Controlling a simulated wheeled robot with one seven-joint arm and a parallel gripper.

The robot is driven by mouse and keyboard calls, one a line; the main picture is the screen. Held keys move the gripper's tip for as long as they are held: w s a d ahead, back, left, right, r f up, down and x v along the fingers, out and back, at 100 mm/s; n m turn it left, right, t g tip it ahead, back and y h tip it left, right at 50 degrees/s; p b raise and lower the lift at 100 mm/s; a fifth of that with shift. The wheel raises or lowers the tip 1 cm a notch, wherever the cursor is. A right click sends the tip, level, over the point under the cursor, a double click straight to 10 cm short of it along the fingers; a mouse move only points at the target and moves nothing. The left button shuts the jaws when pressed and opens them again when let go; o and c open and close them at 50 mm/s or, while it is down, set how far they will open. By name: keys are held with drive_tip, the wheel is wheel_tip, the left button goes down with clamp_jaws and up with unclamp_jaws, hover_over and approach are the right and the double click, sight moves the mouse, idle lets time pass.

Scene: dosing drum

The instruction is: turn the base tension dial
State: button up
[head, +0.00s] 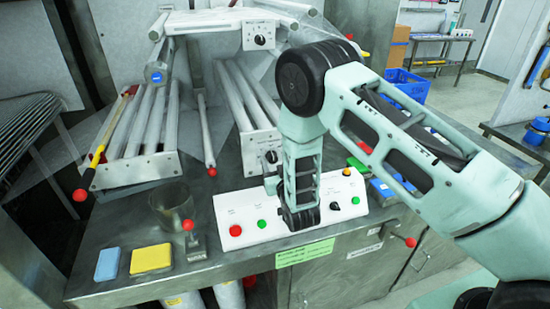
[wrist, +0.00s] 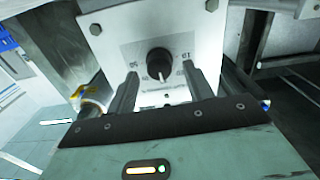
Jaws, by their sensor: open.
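The dial (wrist: 159,64) is a round black knob with a pale pointer mark. It sits on a white plate (wrist: 205,35) with printed scale marks, and the pointer faces down in the wrist view. In the head view a black dial (head: 271,157) shows on the white end plate of the lower roller unit, just above my gripper (head: 272,184). In the wrist view the two fingers of my gripper (wrist: 160,80) are open and empty, one on each side below the dial. The fingers look apart from the knob; the exact gap in depth cannot be told.
A white control panel (head: 245,222) with several buttons lies below my wrist. Another dial (head: 260,40) is on the upper plate. A red-knobbed lever (head: 190,235), a metal cup (head: 172,208) and blue and yellow sponges (head: 151,259) stand left on the bench.

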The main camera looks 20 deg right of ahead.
drive_tip(key=shift+w, duration=0.45)
drive_tip(key=c, duration=1)
drive_tip(key=shift+o, duration=0.2)
drive_tip(key=shift+f+m+b, duration=0.15)
drive_tip(key=shift+m+b, duration=0.15)
drive_tip(key=shift+b, duration=0.05)
